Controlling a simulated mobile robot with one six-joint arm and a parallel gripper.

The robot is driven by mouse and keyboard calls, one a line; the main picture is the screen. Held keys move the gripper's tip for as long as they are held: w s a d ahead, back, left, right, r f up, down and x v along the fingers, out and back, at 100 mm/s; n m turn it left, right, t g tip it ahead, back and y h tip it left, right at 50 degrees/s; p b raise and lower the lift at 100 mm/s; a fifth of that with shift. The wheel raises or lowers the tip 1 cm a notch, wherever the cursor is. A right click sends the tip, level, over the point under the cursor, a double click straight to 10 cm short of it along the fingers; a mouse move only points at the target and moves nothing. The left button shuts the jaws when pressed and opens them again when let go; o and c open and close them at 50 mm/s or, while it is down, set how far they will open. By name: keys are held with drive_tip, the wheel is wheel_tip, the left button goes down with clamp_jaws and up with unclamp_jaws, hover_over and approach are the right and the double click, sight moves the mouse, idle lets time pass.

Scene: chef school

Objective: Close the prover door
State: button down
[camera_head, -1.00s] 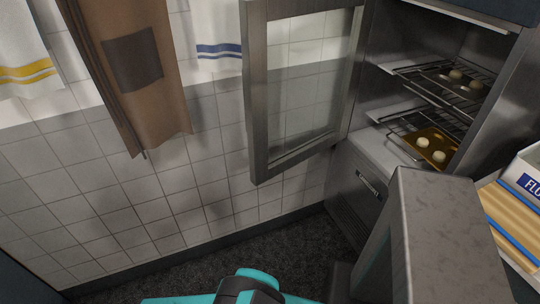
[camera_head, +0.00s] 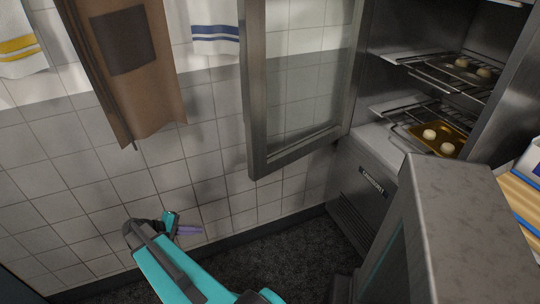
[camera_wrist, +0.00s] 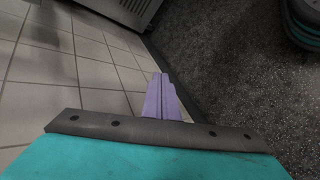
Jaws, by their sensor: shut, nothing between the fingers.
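The prover (camera_head: 373,185) is a steel cabinet at the right of the head view. Its glass-paned, steel-framed door (camera_head: 257,110) stands wide open, swung out to the left toward the tiled wall. My gripper (camera_head: 201,230) is at the lower middle-left, below and left of the door's bottom corner, apart from it. Its purple fingers are shut and empty. In the wrist view the fingers (camera_wrist: 161,98) point toward the foot of the tiled wall and the floor. The door does not show in the wrist view.
Wire shelves inside the prover hold trays (camera_head: 440,137) with pale dough balls. A steel-topped counter (camera_head: 455,200) stands in front at the right. A brown apron (camera_head: 130,70) and towels (camera_head: 215,38) hang on the wall. Dark floor (camera_head: 290,240) below the door is clear.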

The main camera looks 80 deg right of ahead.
sight(270, 149)
drive_tip(key=s+d+r+m+g+h+b, duration=0.1)
drive_tip(key=s+d+r+m+g+b, duration=0.2)
drive_tip(key=d+r, duration=0.8)
drive_tip(key=s+d+r+m+g+h+b, duration=0.2)
drive_tip(key=s+d+r, duration=0.6)
drive_tip(key=d, duration=0.8)
wheel_tip(270, 149, up, 3)
drive_tip(key=shift+s+d+r+m+g+b, duration=0.25)
drive_tip(key=shift+m+g+b, duration=0.55)
drive_tip(key=shift+g, duration=0.4)
drive_tip(key=shift+d+f, duration=0.1)
drive_tip(key=shift+f, duration=0.05)
drive_tip(key=shift+s+d+p, duration=0.25)
drive_tip(key=shift+s+d, duration=0.35)
drive_tip(key=shift+s, duration=1.2)
drive_tip(key=shift+s+d+p, duration=0.25)
drive_tip(key=shift+s+d, duration=0.35)
drive_tip(key=shift+s, duration=1.25)
drive_tip(key=shift+s+d+p, duration=0.25)
drive_tip(key=shift+s+d, duration=0.35)
drive_tip(key=shift+s, duration=1.2)
drive_tip(key=shift+a+h, duration=0.2)
drive_tip(key=shift+h, duration=0.1)
